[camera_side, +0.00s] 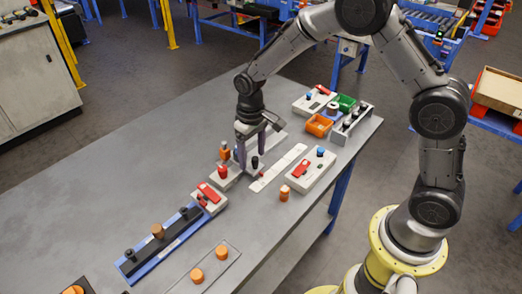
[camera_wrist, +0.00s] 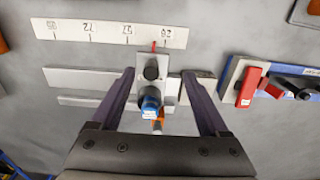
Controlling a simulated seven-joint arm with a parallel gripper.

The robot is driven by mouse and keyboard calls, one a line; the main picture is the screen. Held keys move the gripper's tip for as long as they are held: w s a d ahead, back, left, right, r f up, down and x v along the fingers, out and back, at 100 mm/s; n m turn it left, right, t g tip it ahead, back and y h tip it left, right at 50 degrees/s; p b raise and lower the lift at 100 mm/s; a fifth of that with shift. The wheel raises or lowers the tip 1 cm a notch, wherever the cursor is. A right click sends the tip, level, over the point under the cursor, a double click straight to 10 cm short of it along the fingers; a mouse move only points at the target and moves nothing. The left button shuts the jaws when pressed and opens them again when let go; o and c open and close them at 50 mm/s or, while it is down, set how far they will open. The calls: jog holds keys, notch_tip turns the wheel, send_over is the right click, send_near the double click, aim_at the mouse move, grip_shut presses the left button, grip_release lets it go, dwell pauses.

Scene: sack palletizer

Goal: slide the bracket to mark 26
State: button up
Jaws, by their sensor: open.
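The bracket (camera_wrist: 146,72) is a light grey plate with a black knob and a blue knob, set across two grey rails (camera_wrist: 85,79). A thin red pointer at its top end reaches the white scale strip (camera_wrist: 108,32), which also shows in the side view (camera_side: 278,167). The strip's labels are small and upside down; the pointer is near the rightmost one, slightly left of it. My gripper (camera_wrist: 163,88) is open, with one finger on either side of the bracket and visible gaps. In the side view my gripper (camera_side: 251,165) is low over the rails, partly hiding the bracket.
A red clamp block (camera_side: 210,196) and a blue rail fixture (camera_side: 160,242) lie left of the rails. A white block with red and blue parts (camera_side: 307,172) is to the right.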

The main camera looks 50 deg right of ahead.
aim_at(253, 169)
jog(key=shift+r, duration=0.35)
jog(key=shift+r, duration=0.15)
jog(key=shift+r, duration=1.6)
